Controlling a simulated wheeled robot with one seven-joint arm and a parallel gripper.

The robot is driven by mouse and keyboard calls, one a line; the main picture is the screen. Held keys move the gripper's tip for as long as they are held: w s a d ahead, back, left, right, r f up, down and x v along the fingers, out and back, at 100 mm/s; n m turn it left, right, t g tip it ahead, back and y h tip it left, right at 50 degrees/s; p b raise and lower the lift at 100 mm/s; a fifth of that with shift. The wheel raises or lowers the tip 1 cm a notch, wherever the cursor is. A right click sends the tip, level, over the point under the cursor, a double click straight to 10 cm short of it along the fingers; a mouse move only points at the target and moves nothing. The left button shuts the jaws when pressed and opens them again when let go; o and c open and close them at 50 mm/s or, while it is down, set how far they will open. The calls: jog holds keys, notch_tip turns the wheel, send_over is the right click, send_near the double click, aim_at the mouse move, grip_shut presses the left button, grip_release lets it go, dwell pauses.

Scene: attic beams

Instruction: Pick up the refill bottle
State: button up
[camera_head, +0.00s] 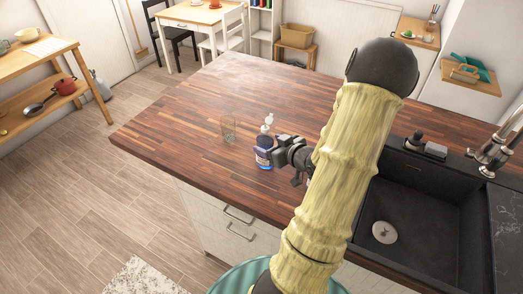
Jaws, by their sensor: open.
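A small bottle with a dark blue body, a pale label and a white top (264,148) stands upright on the wooden countertop (200,100), near its front edge. I take it to be the refill bottle. My gripper (272,151) is open at the right side of the bottle, with its dark fingers reaching toward the body. The fingers cover part of the bottle. I cannot tell whether they touch it or how far they reach around it.
A clear glass (228,127) stands on the counter just left of the bottle. A black sink (415,225) with a tap (495,148) lies to the right. A dark item (425,147) sits on the sink's back rim. The counter's left and far parts are clear.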

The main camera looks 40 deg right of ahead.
aim_at(262, 139)
jog(key=shift+s+d, duration=0.1)
jog(key=shift+s, duration=0.05)
jog(key=shift+w+d+f, duration=0.1)
jog(key=shift+w+d, duration=0.1)
jog(key=shift+d, duration=0.05)
jog(key=shift+w+d+f+h, duration=0.25)
jog(key=shift+w+f+h, duration=0.05)
jog(key=shift+w, duration=0.15)
jog(key=shift+a, duration=0.2)
jog(key=p+x, duration=0.2)
jog(key=x, duration=0.4)
jog(key=shift+r, duration=0.1)
jog(key=shift+s+d, duration=0.35)
jog(key=shift+w+a, duration=0.1)
jog(key=shift+a, duration=0.1)
jog(key=c, duration=1.3)
